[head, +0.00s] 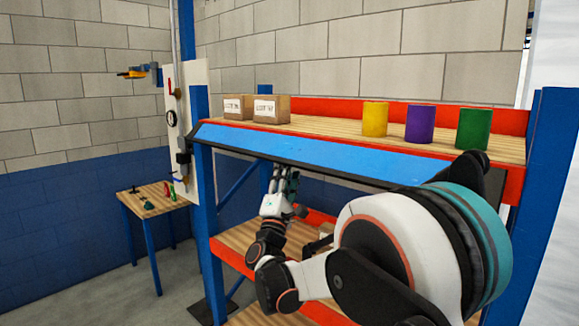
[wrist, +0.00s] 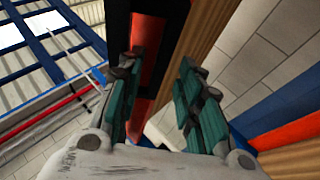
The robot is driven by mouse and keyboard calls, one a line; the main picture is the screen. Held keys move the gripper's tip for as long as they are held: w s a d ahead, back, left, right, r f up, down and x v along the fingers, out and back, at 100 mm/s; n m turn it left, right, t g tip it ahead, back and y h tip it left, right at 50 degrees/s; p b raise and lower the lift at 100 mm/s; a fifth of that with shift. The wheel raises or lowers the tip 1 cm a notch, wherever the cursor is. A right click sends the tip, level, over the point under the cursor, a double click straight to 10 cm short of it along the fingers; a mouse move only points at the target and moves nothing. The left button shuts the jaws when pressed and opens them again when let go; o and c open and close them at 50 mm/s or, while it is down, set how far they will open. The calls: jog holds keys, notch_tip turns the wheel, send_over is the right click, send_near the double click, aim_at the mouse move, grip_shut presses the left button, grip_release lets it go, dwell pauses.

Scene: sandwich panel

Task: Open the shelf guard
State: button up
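The shelf guard (head: 330,155) is a long blue panel with a dark frame. It slopes outward along the front of the upper shelf, below the shelf boards. My gripper (head: 289,178) is just under the guard's lower edge, near the middle of its length, with my arm reaching in from the right. The wrist view shows my gripper (wrist: 159,66) with its two teal fingers spread apart and nothing clearly held between them. Dark and red-orange strips show beyond the fingers there; I cannot tell which is the guard. Whether a finger touches the guard is unclear.
The upper shelf (head: 330,127) carries two cardboard boxes (head: 255,108) and yellow (head: 375,119), purple (head: 420,124) and green (head: 474,128) cylinders. Blue posts (head: 208,220) bound the rack. A lower wooden shelf (head: 240,238) lies beneath my gripper. A small table (head: 160,200) stands left.

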jog(key=v, duration=0.7)
jog(key=shift+f, duration=0.2)
jog(key=shift+s, duration=0.1)
